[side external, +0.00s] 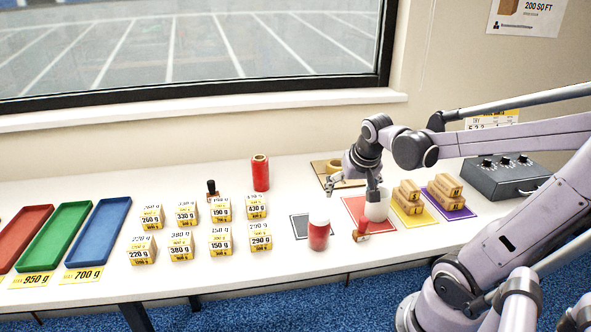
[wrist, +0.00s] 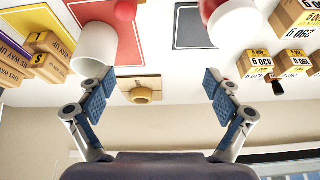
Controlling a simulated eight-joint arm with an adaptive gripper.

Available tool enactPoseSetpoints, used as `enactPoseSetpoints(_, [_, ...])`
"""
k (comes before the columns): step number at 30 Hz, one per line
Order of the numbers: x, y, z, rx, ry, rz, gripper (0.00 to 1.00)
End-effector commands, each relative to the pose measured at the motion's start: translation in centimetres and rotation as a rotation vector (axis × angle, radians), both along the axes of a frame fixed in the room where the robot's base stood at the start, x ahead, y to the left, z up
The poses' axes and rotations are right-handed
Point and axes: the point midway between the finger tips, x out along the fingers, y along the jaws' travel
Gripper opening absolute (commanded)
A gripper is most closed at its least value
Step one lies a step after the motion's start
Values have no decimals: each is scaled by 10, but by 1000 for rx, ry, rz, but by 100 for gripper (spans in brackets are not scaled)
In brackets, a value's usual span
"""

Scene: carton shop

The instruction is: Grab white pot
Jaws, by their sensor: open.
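The white pot (side external: 377,209) stands upright on the red mat (side external: 352,208), and it shows at the upper left of the wrist view (wrist: 96,45). My gripper (side external: 354,187) is open and empty, with its fingers spread wide. In the wrist view my gripper (wrist: 160,88) has its left finger close by the pot's rim, and the pot lies outside the gap between the fingers. In the side view one finger overlaps the pot's top; I cannot tell whether they touch.
A red jar with a white lid (side external: 319,232) stands left of the pot, and a small red item (side external: 362,228) is in front. Stacked cartons (side external: 409,198) sit right on yellow and purple mats. A tape roll (wrist: 142,95) lies behind. Several weight boxes (side external: 221,238) stand left.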

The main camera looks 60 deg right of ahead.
Motion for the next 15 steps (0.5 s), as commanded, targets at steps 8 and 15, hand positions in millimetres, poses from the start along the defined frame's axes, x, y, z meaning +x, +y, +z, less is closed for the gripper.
enactPoseSetpoints(8, [-43,-78,-14,34,43,-379,91])
enactPoseSetpoints(15, [-49,-91,-25,39,50,-430,91])
